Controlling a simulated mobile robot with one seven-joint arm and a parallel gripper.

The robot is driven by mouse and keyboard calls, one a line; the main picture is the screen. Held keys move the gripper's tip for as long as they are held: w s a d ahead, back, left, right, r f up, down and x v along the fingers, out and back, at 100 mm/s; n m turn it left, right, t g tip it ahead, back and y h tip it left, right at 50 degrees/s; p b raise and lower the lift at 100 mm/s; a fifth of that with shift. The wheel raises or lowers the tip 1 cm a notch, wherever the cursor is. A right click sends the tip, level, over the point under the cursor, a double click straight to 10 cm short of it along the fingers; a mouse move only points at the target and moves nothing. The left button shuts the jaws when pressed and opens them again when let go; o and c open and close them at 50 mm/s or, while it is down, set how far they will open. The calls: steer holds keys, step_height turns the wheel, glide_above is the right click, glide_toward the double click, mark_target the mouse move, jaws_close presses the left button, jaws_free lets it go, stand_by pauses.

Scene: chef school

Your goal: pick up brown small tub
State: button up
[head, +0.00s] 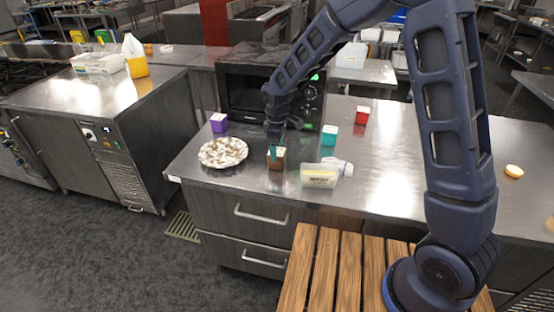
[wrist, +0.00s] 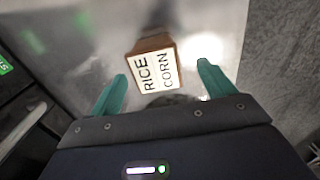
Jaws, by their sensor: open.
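The brown small tub (head: 276,160) stands on the metal counter, right of the patterned plate, in the head view. In the wrist view the tub (wrist: 152,65) shows brown sides and a white top lettered "RICE CORN". My gripper (head: 277,146) is directly above or at the tub in the head view and partly covers it. In the wrist view my gripper (wrist: 160,88) is open, with one teal finger to each side and the tub just ahead between them. I cannot tell whether the fingers touch it.
A patterned plate (head: 223,152) is left of the tub. A cream container (head: 319,176) and a white bottle (head: 341,167) lie close right. Purple (head: 218,122), teal (head: 329,135) and red (head: 361,115) tubs stand around. A black microwave (head: 250,92) is behind.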

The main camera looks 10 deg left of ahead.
steer(key=shift+w+a+f, duration=0.1)
steer(key=shift+w+f, duration=0.05)
steer(key=shift+f, duration=1.25)
steer(key=shift+w+f, duration=0.15)
steer(key=shift+f, duration=1.2)
steer(key=c, duration=1.2)
